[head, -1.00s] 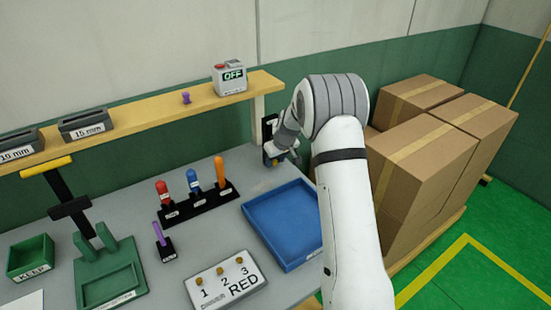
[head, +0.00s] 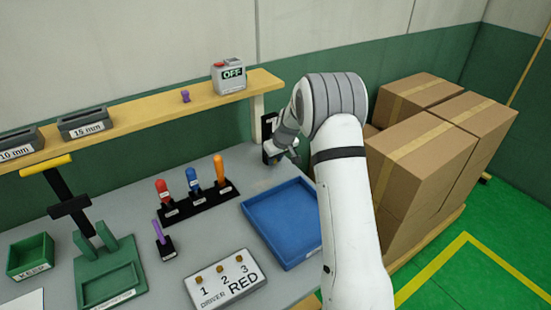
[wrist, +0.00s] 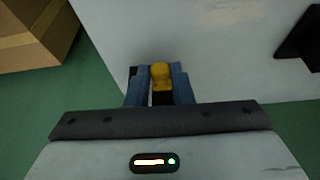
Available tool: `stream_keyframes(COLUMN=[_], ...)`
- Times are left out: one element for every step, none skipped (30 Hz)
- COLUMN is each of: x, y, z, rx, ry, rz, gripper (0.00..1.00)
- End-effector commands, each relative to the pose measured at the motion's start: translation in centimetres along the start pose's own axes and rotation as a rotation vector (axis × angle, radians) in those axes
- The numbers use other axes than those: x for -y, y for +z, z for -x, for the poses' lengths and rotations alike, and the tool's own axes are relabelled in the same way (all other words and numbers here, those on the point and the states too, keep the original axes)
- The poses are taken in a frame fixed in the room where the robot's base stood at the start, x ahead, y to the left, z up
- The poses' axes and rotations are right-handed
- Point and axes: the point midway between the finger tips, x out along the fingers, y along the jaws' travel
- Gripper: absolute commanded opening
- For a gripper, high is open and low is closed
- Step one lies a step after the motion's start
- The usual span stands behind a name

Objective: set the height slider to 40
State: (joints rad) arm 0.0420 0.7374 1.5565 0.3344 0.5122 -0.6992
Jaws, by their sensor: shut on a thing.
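The height slider (head: 267,128) is a dark upright strip by the shelf's right post, at the back of the bench. My gripper (head: 275,157) is in front of it and hides much of it. In the wrist view, a yellow knob (wrist: 160,73) sits between the two blue fingers of my gripper (wrist: 159,82), which are shut on it. The scale and its numbers cannot be read in either view, so the set value cannot be told.
A blue tray (head: 249,208) lies on the bench in front of the slider. A rack of coloured handles (head: 203,205) stands to its left. Cardboard boxes (head: 425,140) are stacked to the right of my arm. A box marked OFF (head: 229,86) stands on the shelf above.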

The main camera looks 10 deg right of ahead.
Motion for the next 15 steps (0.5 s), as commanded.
stream_keyframes(x=[0.1,0.1,0.1,0.1,0.1,0.1,0.1,0.0,0.0,0.0,0.0,0.0,0.0,0.0,0.0], y=[0.0,0.0,-0.1,-0.1,-0.2,-0.4,-0.6,-0.9,-1.3,-1.6,-2.0,-2.5,-2.8,-3.1,-3.6], z=[0.0,0.0,0.0,0.1,0.3,0.7,1.2,1.7,2.7,3.5,4.3,5.5,6.3,7.1,8.2], rx=[0.000,0.000,0.000,-0.001,-0.001,-0.002,-0.003,-0.004,-0.005,-0.006,-0.006,-0.007,-0.006,-0.006,-0.006], ry=[-0.001,-0.001,-0.001,-0.001,-0.001,0.000,0.000,0.000,0.001,0.002,0.001,0.002,0.001,0.002,0.001], rz=[0.000,0.001,0.001,0.001,0.001,0.001,0.001,0.001,0.002,0.003,0.002,0.002,0.003,0.003,0.002], gripper=[0.00,0.00,0.00,0.00,0.00,0.00,0.00,0.00,0.00,0.00,0.00,0.00,0.00,0.00,0.00])
